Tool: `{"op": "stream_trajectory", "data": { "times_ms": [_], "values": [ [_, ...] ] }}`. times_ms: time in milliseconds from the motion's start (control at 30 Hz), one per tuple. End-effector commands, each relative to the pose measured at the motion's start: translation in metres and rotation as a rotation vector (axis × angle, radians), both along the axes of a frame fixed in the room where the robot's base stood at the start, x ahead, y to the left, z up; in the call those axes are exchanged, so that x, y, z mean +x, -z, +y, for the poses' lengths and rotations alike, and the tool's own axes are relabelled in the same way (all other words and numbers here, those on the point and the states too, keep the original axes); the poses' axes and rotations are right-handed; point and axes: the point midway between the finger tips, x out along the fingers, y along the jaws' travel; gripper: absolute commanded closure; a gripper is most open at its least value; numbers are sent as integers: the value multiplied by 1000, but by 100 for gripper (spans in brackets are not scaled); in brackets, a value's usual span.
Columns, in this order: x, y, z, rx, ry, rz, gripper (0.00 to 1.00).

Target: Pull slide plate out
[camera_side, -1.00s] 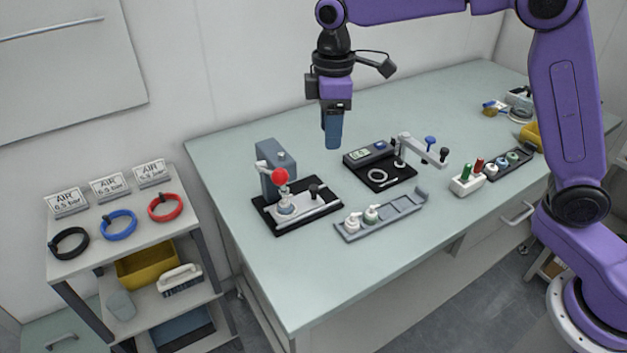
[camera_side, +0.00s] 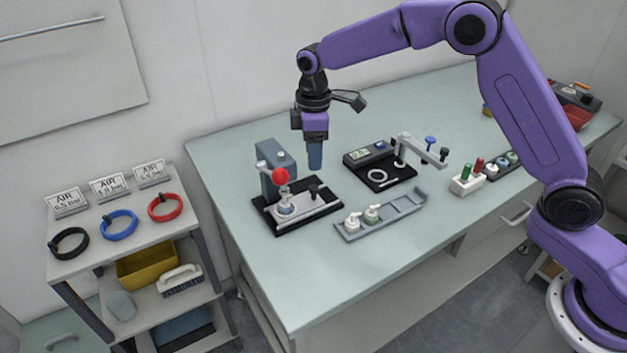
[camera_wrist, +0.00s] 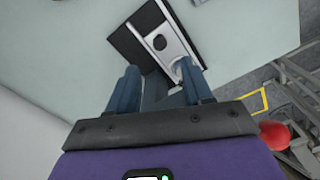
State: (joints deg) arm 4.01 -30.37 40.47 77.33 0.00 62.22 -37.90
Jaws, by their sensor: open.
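The slide plate (camera_side: 322,203) is a silver strip with an upright black knob (camera_side: 314,190). It lies on the black base of the press fixture, in front of a grey column (camera_side: 275,170) with a red-balled lever (camera_side: 280,176). My gripper (camera_side: 315,166) points down above and behind the knob, apart from it. In the wrist view my gripper (camera_wrist: 162,84) shows two blue fingers spread apart with nothing held between them. Beyond the fingers the slide plate (camera_wrist: 176,36) and the round black knob (camera_wrist: 160,42) show. The red ball (camera_wrist: 275,135) is at the right.
A grey tray (camera_side: 400,212) with two white-topped parts lies in front. A black gauge station (camera_side: 380,178) with a side arm stands to the right. A white rack (camera_side: 466,183) stands farther right. The table's front left is clear. A shelf unit (camera_side: 75,255) is at left.

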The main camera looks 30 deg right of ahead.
Motion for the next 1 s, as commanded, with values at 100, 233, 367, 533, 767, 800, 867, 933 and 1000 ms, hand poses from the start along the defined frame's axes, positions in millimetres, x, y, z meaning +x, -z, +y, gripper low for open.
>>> {"op": "stream_trajectory", "data": {
  "times_ms": [100, 233, 367, 533, 767, 800, 867, 933, 1000],
  "values": [
    [-1, 24, 0, -2, 0, 4, 50],
    [0, 47, -1, -1, 1, 4, 50],
    [-1, 66, 0, -1, 0, 3, 50],
    [0, 81, 0, 0, 0, 1, 50],
    [0, 86, 0, 0, 0, 0, 50],
    [0, 86, 0, 1, 0, 0, 50],
    [0, 86, 0, 0, 0, 0, 50],
    [0, 86, 0, 0, 0, 0, 56],
    [0, 86, 0, 0, 0, 0, 79]
  ]
}}
